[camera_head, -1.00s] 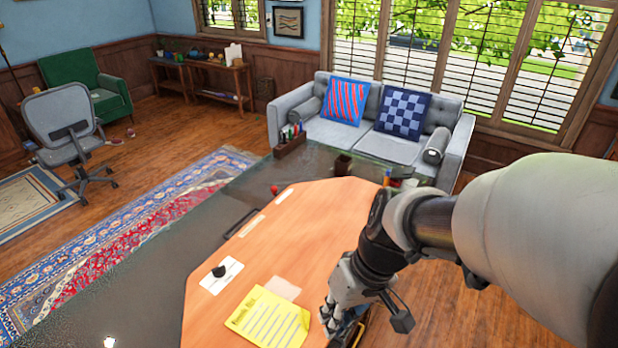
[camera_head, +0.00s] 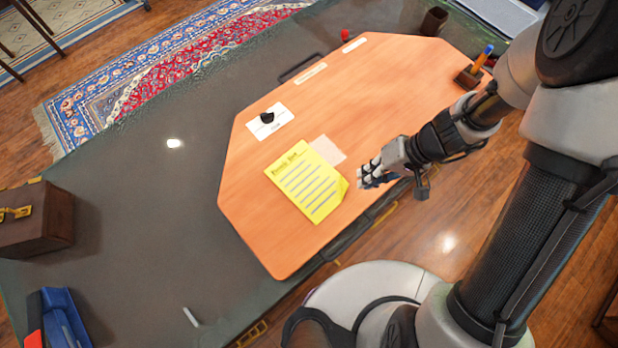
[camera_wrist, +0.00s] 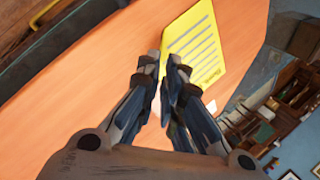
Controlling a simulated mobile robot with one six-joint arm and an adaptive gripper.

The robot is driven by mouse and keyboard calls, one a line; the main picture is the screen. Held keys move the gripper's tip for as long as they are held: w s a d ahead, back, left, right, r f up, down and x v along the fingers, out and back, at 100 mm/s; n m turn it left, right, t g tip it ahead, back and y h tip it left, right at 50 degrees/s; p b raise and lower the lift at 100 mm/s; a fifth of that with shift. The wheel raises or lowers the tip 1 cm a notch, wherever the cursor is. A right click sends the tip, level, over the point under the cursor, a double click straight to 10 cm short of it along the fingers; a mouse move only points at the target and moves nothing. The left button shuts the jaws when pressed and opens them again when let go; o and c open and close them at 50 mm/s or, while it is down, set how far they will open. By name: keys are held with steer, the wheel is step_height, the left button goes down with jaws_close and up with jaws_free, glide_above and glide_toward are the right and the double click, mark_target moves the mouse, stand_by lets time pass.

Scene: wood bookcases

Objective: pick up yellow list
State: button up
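The yellow list (camera_head: 307,183), a sheet with a title and several printed lines, lies flat on the orange desk board (camera_head: 400,90). Its lower right corner looks slightly curled. In the wrist view the list (camera_wrist: 195,42) lies beyond my fingertips. My gripper (camera_head: 366,176) is just right of the list, above the board's near edge, apart from the sheet. In the wrist view the fingers of my gripper (camera_wrist: 164,72) are drawn together with only a thin gap, and hold nothing.
A pale pink note (camera_head: 328,150) lies beside the list. A white card (camera_head: 270,122) with a small black object is farther back. A pen holder (camera_head: 468,78) stands at the board's far right. A brown box (camera_head: 35,222) and a blue tray (camera_head: 62,318) are at left.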

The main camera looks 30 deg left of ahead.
mark_target(347, 190)
steer(key=b+x, duration=0.2)
steer(key=x, duration=0.6)
steer(key=shift+w+a+f, duration=0.15)
steer(key=shift+a, duration=0.05)
jaws_close()
